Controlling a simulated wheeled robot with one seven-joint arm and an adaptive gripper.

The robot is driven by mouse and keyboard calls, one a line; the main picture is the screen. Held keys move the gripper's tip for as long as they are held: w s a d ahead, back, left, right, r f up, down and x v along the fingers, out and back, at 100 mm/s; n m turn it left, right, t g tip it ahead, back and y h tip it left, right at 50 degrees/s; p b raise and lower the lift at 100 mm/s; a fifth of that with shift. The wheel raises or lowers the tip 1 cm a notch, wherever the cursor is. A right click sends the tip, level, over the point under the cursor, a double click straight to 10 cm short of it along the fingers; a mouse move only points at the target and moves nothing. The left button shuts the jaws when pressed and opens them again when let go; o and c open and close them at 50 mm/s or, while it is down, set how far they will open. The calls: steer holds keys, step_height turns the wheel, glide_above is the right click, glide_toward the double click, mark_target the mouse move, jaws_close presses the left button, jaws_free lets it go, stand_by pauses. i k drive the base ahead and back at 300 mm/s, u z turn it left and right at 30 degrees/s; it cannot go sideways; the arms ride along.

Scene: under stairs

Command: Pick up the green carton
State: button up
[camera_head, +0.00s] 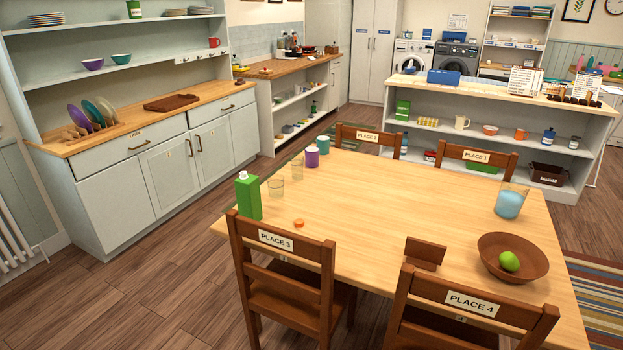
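The green carton (248,198) stands upright on the wooden dining table, near its left corner. It has a white cap on top. The chair labelled PLACE 3 stands just in front of it and hides a little of its base. A clear glass (276,186) is close to its right, and an orange cap-like piece (299,223) lies on the table to its right. My gripper is not in view.
The table (390,220) also bears a purple cup (312,157), a teal cup (323,144), a blue-filled glass (510,202) and a brown bowl (513,257) with a green fruit. Chairs (283,270) (470,305) block the near side. The floor (150,290) at left is clear.

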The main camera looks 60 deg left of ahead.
mark_target(247, 186)
steer(key=z, duration=0.2)
steer(key=i, duration=1.2)
steer(key=u, duration=2.75)
